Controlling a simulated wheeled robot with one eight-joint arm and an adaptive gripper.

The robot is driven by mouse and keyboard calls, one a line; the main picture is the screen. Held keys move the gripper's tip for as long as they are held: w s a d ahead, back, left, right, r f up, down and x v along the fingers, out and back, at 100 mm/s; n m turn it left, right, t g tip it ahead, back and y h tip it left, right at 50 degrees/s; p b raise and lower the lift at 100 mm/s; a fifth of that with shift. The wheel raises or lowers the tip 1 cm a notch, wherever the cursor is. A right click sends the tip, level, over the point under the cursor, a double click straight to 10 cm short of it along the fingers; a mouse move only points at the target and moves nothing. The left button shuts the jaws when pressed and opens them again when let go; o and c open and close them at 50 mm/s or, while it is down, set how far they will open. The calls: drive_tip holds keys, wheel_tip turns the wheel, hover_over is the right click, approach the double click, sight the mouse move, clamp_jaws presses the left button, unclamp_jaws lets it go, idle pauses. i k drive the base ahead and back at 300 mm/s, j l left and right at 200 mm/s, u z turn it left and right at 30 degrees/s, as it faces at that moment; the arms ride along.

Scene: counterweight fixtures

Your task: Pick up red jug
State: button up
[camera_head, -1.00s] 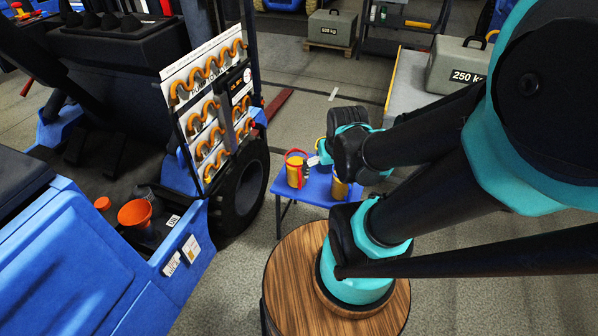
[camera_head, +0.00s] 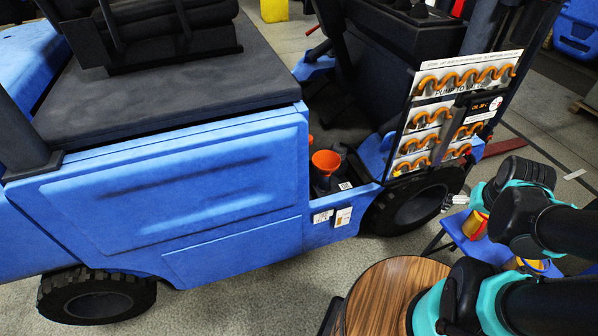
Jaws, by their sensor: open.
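The red jug (camera_head: 475,226), with a red rim and a yellow-orange side, stands on a small blue table (camera_head: 452,236) at the right of the view. My gripper (camera_head: 452,203) is open, its grey fingertips just up and left of the jug in the picture. The jug's upper right part is hidden behind my teal and black wrist. I cannot tell whether the fingers touch the jug. A second yellow container (camera_head: 531,266) is on the same table, mostly covered by my arm.
A large blue forklift-like vehicle (camera_head: 190,190) fills the left and middle. An orange funnel (camera_head: 326,161) sits in its open side bay. A white panel with orange hooks (camera_head: 432,108) stands near the gripper, above a black tyre (camera_head: 415,205).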

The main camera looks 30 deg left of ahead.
sight(473, 227)
drive_tip(key=u, duration=1.05)
drive_tip(key=z, duration=1.55)
drive_tip(key=k+l, duration=0.7)
drive_tip(key=l, duration=0.25)
drive_tip(key=j+u, duration=0.1)
drive_tip(key=i+j+u, duration=0.1)
drive_tip(key=j, duration=0.2)
drive_tip(key=i, duration=0.05)
